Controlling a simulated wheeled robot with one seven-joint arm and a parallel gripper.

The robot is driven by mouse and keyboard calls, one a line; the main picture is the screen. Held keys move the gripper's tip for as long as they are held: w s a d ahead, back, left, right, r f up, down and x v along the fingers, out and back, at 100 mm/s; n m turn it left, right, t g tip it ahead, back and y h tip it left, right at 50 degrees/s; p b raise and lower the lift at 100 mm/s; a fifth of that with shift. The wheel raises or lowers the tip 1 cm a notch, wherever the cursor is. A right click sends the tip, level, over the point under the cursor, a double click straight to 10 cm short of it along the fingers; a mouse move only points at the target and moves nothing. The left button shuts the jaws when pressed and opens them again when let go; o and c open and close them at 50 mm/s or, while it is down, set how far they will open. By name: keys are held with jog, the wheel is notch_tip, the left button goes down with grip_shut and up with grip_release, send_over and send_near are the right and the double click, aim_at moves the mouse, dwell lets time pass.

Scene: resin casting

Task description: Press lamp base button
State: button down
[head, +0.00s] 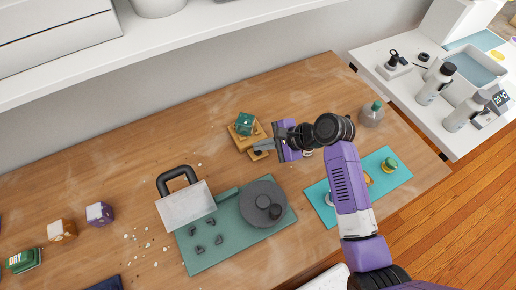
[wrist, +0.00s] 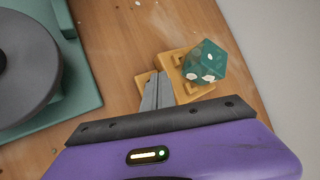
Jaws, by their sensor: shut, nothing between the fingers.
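The lamp base is a wooden-yellow block (head: 241,139) near the back of the workbench, with a teal translucent cube with pale spots (head: 244,122) on top. In the wrist view the base (wrist: 192,92) lies just beyond my fingers, with the cube (wrist: 205,62) on its right part. My gripper (head: 262,147) is shut and empty. In the wrist view its grey fingertips (wrist: 157,92) are at the base's near left edge, over a lower yellow part. I cannot tell whether they touch it. The button is not clearly visible; my fingers may cover it.
A green mat (head: 200,262) with a dark round turntable (head: 263,203) lies in front of the base. A teal mat (head: 400,174) and a bottle (head: 371,114) are to the right. A shelf overhangs the back.

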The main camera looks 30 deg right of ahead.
jog(key=shift+f, duration=0.2)
jog(key=shift+r, duration=0.2)
jog(key=shift+r+p, duration=0.55)
jog(key=shift+p, duration=0.55)
notch_tip(320, 180, up, 4)
jog(key=p, duration=0.5)
jog(key=shift+r, duration=0.2)
jog(key=shift+r+p, duration=0.45)
jog(key=shift+r, duration=0.3)
